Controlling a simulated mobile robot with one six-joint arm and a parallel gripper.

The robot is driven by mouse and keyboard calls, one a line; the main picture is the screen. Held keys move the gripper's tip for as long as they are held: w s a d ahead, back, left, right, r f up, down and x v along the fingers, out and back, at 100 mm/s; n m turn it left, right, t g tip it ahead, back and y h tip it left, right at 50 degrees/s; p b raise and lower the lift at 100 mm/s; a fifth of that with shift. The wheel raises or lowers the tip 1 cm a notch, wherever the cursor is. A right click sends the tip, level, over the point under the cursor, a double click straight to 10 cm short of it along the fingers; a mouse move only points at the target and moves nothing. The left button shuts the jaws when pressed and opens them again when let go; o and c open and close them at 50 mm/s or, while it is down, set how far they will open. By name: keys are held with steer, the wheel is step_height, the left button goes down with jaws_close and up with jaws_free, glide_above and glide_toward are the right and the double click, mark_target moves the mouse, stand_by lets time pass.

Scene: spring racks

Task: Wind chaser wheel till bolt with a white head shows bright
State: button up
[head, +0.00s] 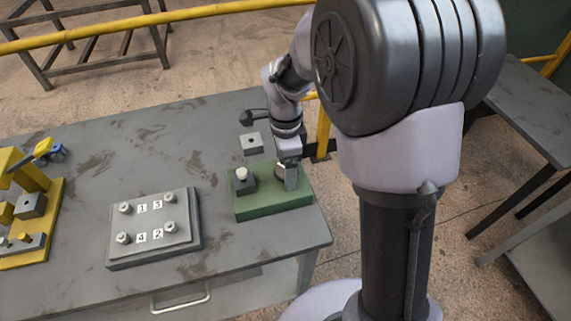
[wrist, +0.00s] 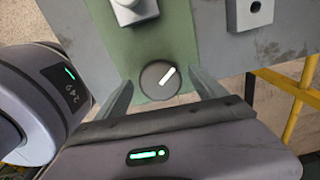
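A green base plate (head: 272,206) sits at the table's right front corner. On it stands a grey block carrying a bolt with a white head (head: 241,173); the white head (wrist: 126,3) is partly cut off at the top of the wrist view. A dark round wheel (wrist: 152,88) with a white pointer bar, seemingly the chaser wheel, is on the same plate, its bar slanting up to the right. My gripper (wrist: 160,80) is open, with one finger on either side of the wheel and visible gaps between. In the head view my gripper (head: 289,180) is low over the plate's right part.
A grey block with a dark hole (head: 251,143) lies behind the green plate. A grey board (head: 154,244) with several numbered bolts is left of it. A yellow fixture (head: 40,222) stands at far left. A yellow rail (wrist: 288,88) runs beyond the table edge. The table's middle back is clear.

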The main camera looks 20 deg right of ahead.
step_height(320, 180, up, 18)
steer(key=p, duration=0.7)
steer(key=shift+f, duration=0.25)
steer(key=shift+s, duration=0.1)
steer(key=s+a+r+n+t+y+b, duration=0.1)
steer(key=s+n+t, duration=0.2)
steer(key=s+n, duration=0.4)
steer(key=s+a+r+n+t+y+b, duration=0.1)
steer(key=s+a+n+t, duration=0.1)
steer(key=s+n, duration=0.5)
steer(key=s, duration=0.5)
steer(key=shift+a+r+t+b, duration=0.3)
steer(key=shift+r+t, duration=0.05)
steer(key=shift+t, duration=0.05)
steer(key=shift+w, duration=0.1)
